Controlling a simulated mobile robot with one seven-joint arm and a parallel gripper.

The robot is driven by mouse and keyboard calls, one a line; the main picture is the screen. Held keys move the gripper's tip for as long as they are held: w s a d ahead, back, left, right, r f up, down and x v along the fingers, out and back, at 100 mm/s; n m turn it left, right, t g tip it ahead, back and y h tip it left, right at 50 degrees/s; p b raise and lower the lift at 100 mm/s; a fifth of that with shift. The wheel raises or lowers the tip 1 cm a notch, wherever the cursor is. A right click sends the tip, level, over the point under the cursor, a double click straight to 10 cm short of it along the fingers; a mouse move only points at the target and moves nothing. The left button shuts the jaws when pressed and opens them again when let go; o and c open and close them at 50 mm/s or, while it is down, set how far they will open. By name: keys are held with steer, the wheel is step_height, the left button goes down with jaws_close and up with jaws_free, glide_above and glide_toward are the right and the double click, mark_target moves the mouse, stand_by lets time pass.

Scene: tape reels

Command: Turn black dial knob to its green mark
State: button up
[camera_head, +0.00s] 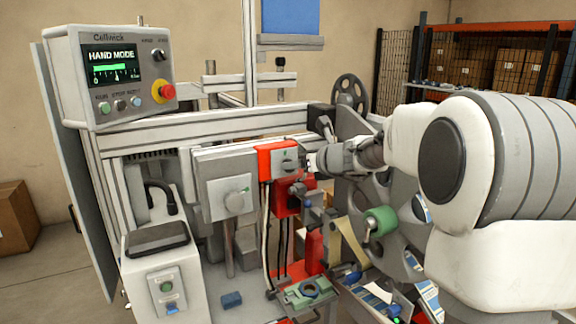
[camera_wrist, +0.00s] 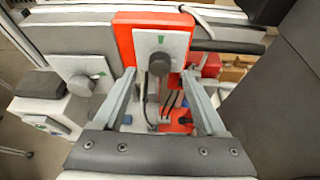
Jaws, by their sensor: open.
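The black dial knob (camera_wrist: 159,64) sits on a light grey plate (camera_wrist: 177,47) fixed to a red box (camera_wrist: 125,38) in the wrist view. A small green mark (camera_wrist: 162,38) shows on the plate above the knob. Which way the knob points is too small to tell. My gripper (camera_wrist: 158,75) is open, its two fingertips apart to the left and right of the knob, with nothing held. Whether they touch the plate I cannot tell. In the head view my gripper (camera_head: 306,161) is just right of the red box (camera_head: 265,160), partly covering that area.
A larger grey knob (camera_head: 236,202) on its own plate sits left of the red box. The control panel (camera_head: 112,70) reads HAND MODE. A reel with a green hub (camera_head: 381,220) and machine parts lie below my arm. The frame beam (camera_head: 220,130) runs behind.

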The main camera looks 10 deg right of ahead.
steer(key=shift+x, duration=2.55)
jaws_close()
